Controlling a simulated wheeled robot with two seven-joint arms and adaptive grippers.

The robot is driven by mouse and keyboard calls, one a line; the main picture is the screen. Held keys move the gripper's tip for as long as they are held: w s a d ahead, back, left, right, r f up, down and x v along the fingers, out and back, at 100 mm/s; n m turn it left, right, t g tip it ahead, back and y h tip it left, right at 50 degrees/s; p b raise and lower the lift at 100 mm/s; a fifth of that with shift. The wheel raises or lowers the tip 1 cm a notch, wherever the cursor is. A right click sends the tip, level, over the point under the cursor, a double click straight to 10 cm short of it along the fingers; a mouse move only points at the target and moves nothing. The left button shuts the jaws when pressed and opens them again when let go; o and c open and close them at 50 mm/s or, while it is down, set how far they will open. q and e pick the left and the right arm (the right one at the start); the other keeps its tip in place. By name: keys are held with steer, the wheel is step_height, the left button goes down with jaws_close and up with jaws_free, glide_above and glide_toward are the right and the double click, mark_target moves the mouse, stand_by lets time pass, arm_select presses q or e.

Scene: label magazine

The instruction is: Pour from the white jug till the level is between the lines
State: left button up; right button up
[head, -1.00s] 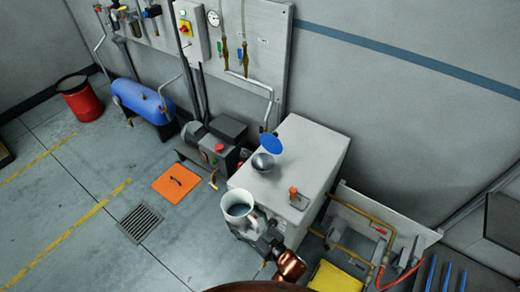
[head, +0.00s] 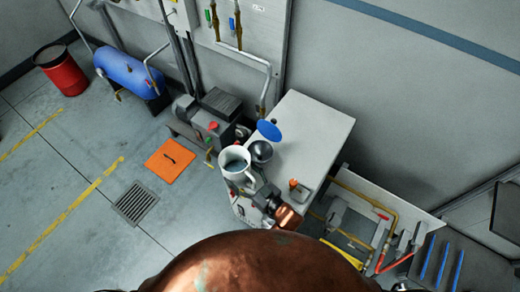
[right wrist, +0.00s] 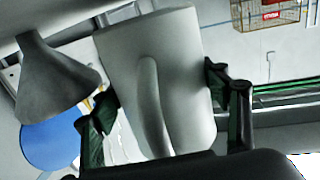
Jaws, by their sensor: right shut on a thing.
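The white jug (head: 236,167) is in the head view, with its mouth facing up and grey-blue liquid inside. My right gripper (head: 259,190) is shut on it from the lower right. In the right wrist view the jug (right wrist: 180,65) and its handle stand between the two dark fingers (right wrist: 165,112). A grey funnel-like cup (head: 262,152) is just right of the jug's rim, by the grey cabinet's edge; it also shows in the right wrist view (right wrist: 52,82). A blue disc (head: 269,130) is beside it. I see no level lines. My left gripper is out of view.
The grey cabinet (head: 313,125) has a small orange-topped fitting (head: 293,184) on it. A pump unit (head: 205,122) stands left of the cabinet. An orange mat (head: 169,161) and a drain grate (head: 136,204) lie on open floor. Pipes (head: 365,205) are at right.

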mark_target(248, 165)
steer(key=shift+r, duration=0.25)
steer(key=shift+d+r+m, duration=0.2)
steer(key=shift+r+m, duration=0.05)
steer(key=shift+m, duration=0.25)
steer(key=shift+w+d+r+m+p, duration=0.2)
steer(key=shift+r+m, duration=0.25)
steer(key=shift+m, duration=0.25)
steer(key=shift+w+d+r+m+p, duration=0.1)
steer(key=shift+w+r+m+p, duration=0.1)
steer(key=shift+r+m, duration=0.4)
steer(key=shift+w+d+r+m, duration=0.25)
steer(key=shift+r+m, duration=0.35)
steer(key=shift+m, duration=0.3)
steer(key=shift+w+d+r+m, duration=0.25)
steer(key=shift+r+m, duration=0.3)
steer(key=shift+m, duration=0.35)
steer(key=shift+f+m+b, duration=0.15)
steer(key=shift+m+b, duration=0.25)
steer(key=shift+m, duration=0.1)
steer(key=shift+w+m, duration=0.1)
steer(key=shift+m, duration=0.3)
steer(key=shift+r, duration=0.3)
steer(key=shift+f+m, duration=0.15)
steer(key=shift+m, duration=0.15)
